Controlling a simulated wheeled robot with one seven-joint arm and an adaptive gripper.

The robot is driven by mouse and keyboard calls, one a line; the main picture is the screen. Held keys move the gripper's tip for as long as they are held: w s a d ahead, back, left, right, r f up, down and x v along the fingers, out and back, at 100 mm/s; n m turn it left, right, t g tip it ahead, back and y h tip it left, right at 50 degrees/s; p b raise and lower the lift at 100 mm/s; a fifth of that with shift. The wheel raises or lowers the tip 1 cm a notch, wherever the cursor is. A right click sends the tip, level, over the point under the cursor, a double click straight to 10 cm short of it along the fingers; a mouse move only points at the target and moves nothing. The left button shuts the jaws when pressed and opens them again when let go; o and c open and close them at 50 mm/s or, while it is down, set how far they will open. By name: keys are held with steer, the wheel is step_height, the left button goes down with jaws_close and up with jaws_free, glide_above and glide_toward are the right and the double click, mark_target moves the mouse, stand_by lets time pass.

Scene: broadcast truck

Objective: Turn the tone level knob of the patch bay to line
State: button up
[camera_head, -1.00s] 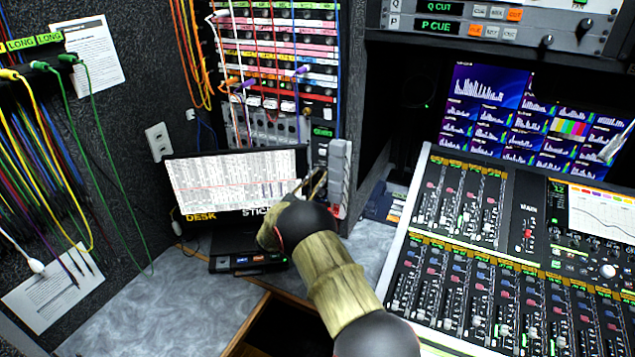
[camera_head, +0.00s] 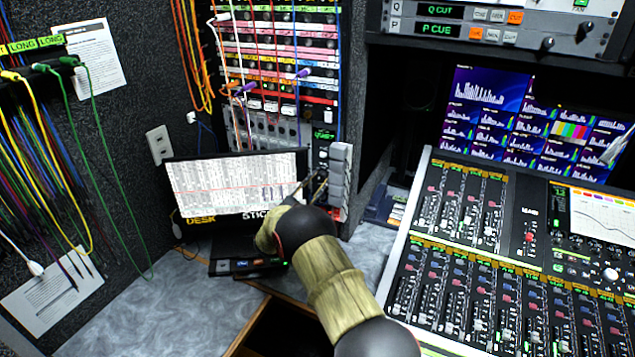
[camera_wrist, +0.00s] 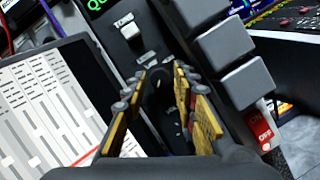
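The patch bay (camera_head: 232,62) is a tall rack of colour-striped rows with cables plugged in, left of centre in the head view. My gripper (camera_head: 312,186) is at the narrow dark panel at its lower right. In the wrist view my gripper (camera_wrist: 160,84) has its two yellow-padded fingers apart. A dark round knob (camera_wrist: 159,98) shows between and beyond them, with small pale marks on the panel around it. I cannot tell whether either finger touches it. Its pointer and setting are not readable. The gripper and arm hide the knob in the head view.
Grey block-shaped buttons (camera_wrist: 226,42) stand close to the right of the fingers. A pale switch (camera_wrist: 126,26) is above the knob. A monitor (camera_head: 232,182) stands left of the gripper, and a mixing console (camera_head: 470,262) fills the right.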

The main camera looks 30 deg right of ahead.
steer(key=v, duration=1.2)
steer(key=shift+f, duration=0.1)
